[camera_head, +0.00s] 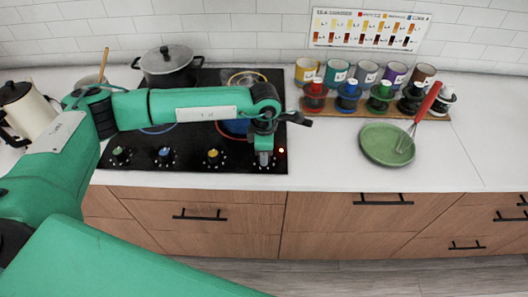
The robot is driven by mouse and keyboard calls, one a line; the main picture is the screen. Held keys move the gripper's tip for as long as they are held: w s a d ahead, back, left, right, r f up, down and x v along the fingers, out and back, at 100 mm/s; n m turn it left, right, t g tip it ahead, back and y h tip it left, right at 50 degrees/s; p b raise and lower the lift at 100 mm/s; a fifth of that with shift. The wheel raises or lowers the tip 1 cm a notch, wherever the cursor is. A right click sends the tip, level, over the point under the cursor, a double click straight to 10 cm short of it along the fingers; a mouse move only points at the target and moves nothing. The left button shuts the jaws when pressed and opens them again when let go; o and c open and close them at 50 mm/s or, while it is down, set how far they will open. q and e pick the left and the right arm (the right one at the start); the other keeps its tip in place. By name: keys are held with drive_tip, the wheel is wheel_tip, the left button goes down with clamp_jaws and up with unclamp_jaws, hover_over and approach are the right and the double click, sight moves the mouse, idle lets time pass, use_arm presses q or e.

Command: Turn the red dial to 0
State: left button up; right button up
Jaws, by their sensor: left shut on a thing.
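My left gripper (264,157) reaches down over the right end of the black cooktop's front row of dials. It is shut on the red dial, which its fingers mostly hide, so I cannot read the dial's setting. A small red-orange light (281,150) glows just right of it. The green dial (120,155), the blue dial (165,156) and the yellow dial (213,157) stand in the same row to the left. My right gripper is not in view.
The cooktop (190,180) carries a dark lidded pot (168,66) at the back. A kettle (25,108) stands at left. A green plate (378,146) with a red-handled whisk (425,108), colored cups (338,72) and a wooden rack of jars (347,97) lie right. The front right counter is clear.

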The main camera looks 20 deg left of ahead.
use_arm(q)
drive_tip(key=o, duration=1)
drive_tip(key=shift+c, duration=0.2)
wheel_tip(320, 180, up, 14)
drive_tip(key=b, duration=0.3)
drive_tip(key=shift+b, duration=0.35)
drive_tip(key=shift+f, duration=0.1)
